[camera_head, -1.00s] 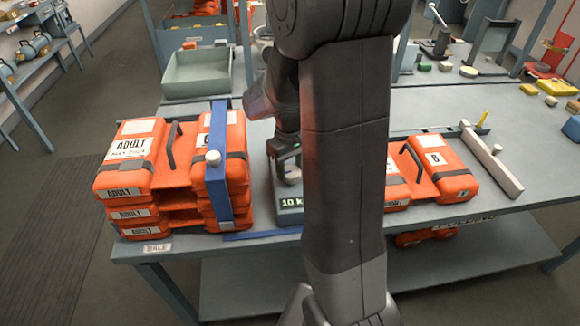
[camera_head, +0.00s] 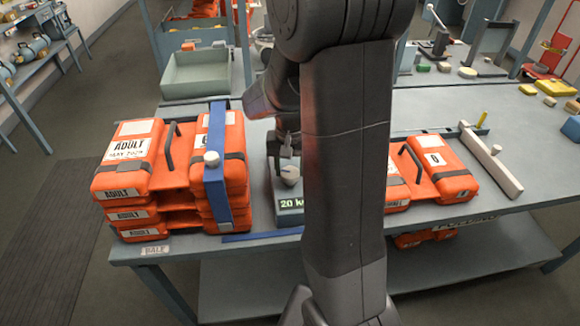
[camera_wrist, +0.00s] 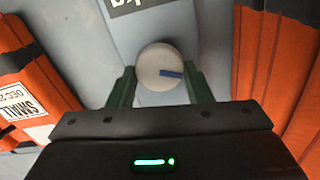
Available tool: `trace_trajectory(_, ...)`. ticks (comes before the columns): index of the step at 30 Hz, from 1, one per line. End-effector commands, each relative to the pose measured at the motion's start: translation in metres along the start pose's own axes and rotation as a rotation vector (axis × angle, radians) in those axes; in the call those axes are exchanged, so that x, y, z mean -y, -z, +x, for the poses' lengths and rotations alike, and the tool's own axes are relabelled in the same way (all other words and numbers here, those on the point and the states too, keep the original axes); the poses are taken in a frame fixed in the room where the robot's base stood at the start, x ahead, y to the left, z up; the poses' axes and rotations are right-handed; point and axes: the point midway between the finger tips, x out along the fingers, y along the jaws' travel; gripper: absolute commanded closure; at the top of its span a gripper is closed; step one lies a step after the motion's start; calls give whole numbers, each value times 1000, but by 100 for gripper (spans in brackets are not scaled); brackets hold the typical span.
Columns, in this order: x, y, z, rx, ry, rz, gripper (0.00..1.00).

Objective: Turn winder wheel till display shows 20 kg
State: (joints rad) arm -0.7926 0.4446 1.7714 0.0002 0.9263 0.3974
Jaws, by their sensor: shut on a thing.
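The winder wheel (camera_wrist: 153,62) is a round, pale knob with a blue mark, seen from above in the wrist view. In the head view the wheel (camera_head: 290,176) sits on a grey unit just left of my arm. The display (camera_head: 291,203) on the front of that unit reads "20 k", with the rest hidden behind my arm. My gripper (camera_wrist: 160,82) has one green finger on each side of the wheel and is shut on it. In the head view my gripper (camera_head: 287,158) is right above the wheel, partly hidden.
Stacked orange packs (camera_head: 125,168) marked ADULT, with a blue strap bar (camera_head: 217,170), stand left of the unit. More orange packs (camera_head: 445,168) lie to the right, beside a pale bar (camera_head: 490,160). A grey bin (camera_head: 197,74) stands behind. The bench behind the right packs is mostly clear.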

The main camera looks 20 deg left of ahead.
Motion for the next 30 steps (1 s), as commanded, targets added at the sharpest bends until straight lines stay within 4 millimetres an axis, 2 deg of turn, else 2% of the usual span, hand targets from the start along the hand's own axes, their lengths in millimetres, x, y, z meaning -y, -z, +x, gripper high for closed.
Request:
trace_trajectory(15,0,1,-1,-3,0,21,77)
trace_trajectory(16,0,1,-1,-3,0,20,52)
trace_trajectory(19,0,1,-1,-3,0,20,33)
trace_trajectory(30,0,1,-5,-4,1,20,33)
